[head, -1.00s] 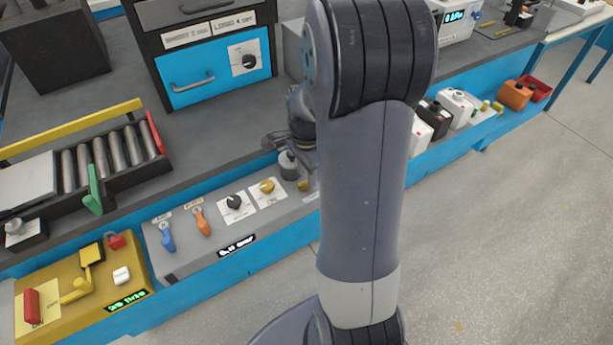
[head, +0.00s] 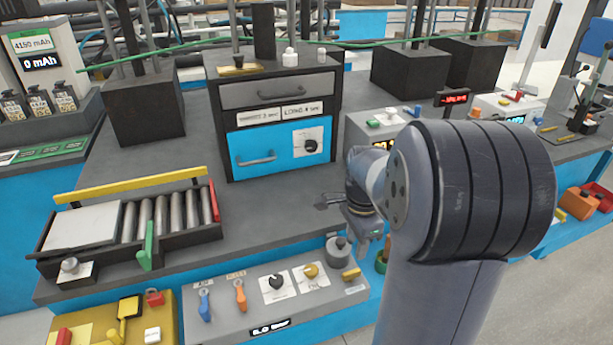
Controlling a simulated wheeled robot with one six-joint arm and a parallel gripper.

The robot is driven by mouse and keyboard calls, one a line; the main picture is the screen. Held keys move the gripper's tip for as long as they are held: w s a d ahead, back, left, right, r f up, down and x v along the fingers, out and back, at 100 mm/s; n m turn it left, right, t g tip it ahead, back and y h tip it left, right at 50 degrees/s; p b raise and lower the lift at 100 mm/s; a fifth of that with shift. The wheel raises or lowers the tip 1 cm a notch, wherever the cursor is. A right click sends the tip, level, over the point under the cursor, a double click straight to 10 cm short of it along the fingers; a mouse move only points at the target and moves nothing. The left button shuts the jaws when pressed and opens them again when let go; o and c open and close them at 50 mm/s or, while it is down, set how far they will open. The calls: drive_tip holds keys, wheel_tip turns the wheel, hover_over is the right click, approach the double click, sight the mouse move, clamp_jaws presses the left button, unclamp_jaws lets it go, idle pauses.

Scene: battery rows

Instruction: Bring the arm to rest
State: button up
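My arm rises at the right of the head view, its large dark-ringed joint close to the camera. Behind that joint, my wrist reaches over the front part of the grey bench. My gripper (head: 332,204) is small in view and partly hidden by my own arm.
A control panel (head: 225,317) with knobs and levers runs along the bench front. A roller tray (head: 115,247) stands at left. A drawer cabinet (head: 275,170) with a blue lower drawer stands behind. A grey device (head: 358,130) is near my wrist. Open bench (head: 275,205) lies between.

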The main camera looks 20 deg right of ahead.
sight(352, 272)
wheel_tip(352, 272, down, 10)
drive_tip(key=shift+f+b, duration=0.15)
drive_tip(key=shift+b, duration=0.2)
